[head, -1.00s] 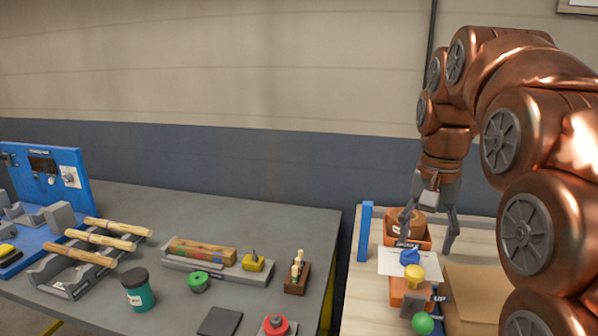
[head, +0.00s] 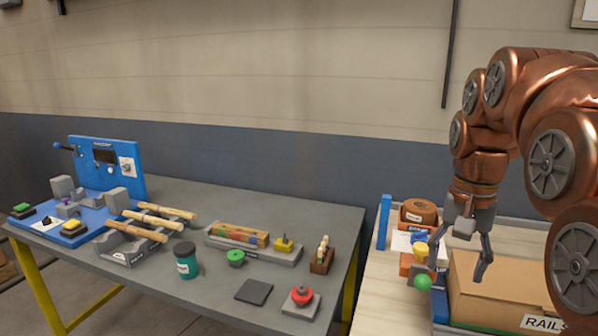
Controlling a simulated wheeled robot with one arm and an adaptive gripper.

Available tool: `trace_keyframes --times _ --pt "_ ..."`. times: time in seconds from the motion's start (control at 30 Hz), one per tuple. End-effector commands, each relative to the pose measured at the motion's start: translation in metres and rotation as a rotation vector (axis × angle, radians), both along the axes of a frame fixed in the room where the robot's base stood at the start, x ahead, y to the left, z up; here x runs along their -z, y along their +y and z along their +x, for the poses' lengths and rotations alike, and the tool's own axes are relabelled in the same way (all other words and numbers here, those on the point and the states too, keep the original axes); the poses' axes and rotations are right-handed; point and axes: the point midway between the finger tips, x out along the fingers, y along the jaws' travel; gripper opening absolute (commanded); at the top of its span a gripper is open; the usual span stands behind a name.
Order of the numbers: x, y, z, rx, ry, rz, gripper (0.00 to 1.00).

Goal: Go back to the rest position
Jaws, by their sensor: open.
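My copper-coloured arm reaches in from the right side of the head view. My gripper (head: 464,262) hangs from it with its two grey fingers apart and nothing between them. It points down above the light wooden table, in front of or over the cardboard box (head: 515,282). I cannot tell its height over the box. Just left of the fingers are a yellow knob (head: 420,250) and a green ball (head: 422,283). An orange bin with a brown round piece (head: 418,213) stands behind them.
The grey workbench (head: 200,290) at left carries a blue machine (head: 108,170), turned wood pieces on a rack (head: 145,231), a green jar (head: 187,262), a red button (head: 301,295) and a dark pad (head: 254,291). A blue post (head: 384,222) stands at the wooden table's left edge.

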Motion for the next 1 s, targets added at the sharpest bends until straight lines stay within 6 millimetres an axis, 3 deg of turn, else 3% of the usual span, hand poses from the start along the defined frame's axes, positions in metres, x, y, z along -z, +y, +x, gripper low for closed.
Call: trace_keyframes --times 0.47,1.0 --pt "0.029 0.025 -0.043 -0.124 0.028 0.008 0.63" --pt "0.115 0.067 -0.163 -0.408 0.102 0.03 0.63"
